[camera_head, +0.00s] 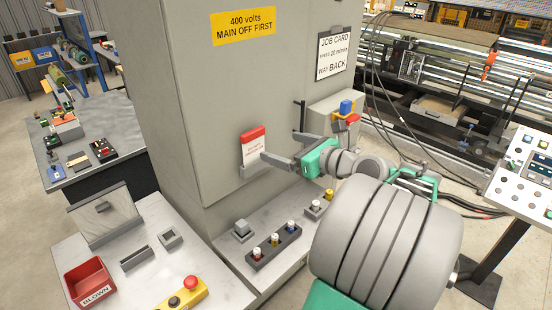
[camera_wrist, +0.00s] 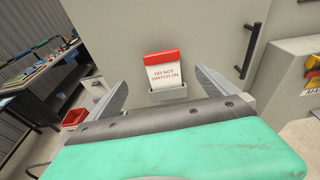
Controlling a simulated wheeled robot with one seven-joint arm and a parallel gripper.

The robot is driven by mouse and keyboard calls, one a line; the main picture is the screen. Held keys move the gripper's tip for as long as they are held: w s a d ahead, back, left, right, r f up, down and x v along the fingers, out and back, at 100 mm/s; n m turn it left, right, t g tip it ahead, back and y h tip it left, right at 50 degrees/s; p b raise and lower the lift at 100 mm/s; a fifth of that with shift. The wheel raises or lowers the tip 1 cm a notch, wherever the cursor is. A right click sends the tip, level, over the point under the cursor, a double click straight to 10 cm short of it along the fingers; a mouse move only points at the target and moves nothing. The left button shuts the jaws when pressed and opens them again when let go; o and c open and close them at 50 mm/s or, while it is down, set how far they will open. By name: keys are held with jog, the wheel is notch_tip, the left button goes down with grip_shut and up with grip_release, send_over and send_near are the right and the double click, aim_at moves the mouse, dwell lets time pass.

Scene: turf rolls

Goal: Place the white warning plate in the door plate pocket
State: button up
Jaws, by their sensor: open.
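The white warning plate (camera_head: 254,148) has a red top band and red lettering. It stands upright in the grey door plate pocket (camera_head: 262,167) on the front of the grey cabinet door. In the wrist view the plate (camera_wrist: 164,72) reads "DO NOT SWITCH ON", and its lower edge is hidden behind the pocket's front lip (camera_wrist: 168,95). My gripper (camera_head: 278,148) is open and empty just in front of the plate. In the wrist view its two fingers (camera_wrist: 162,88) are spread wide on either side of the plate and pocket, apart from both.
A grey ledge below the door holds a fuse block (camera_head: 273,246) with several coloured fuses. A side bench carries a red "BLOWN" bin (camera_head: 90,283) and a yellow box with a red button (camera_head: 183,293). A door handle (camera_wrist: 252,50) is right of the pocket.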

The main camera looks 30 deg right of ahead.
jog(key=a+f+n+g, duration=0.3)
jog(key=a+f+n, duration=0.1)
jog(key=a+n, duration=0.4)
jog(key=a+f+n+g, duration=0.3)
jog(key=a+n+g, duration=0.1)
jog(key=a+n, duration=0.45)
jog(key=s+a+f+n+g+h, duration=0.3)
jog(key=s+a+n, duration=0.3)
jog(key=s+n, duration=0.5)
jog(key=n, duration=0.5)
jog(key=shift+a+f+n, duration=0.15)
jog(key=shift+a+n, duration=0.1)
jog(key=shift+n, duration=0.1)
jog(key=shift+s, duration=0.15)
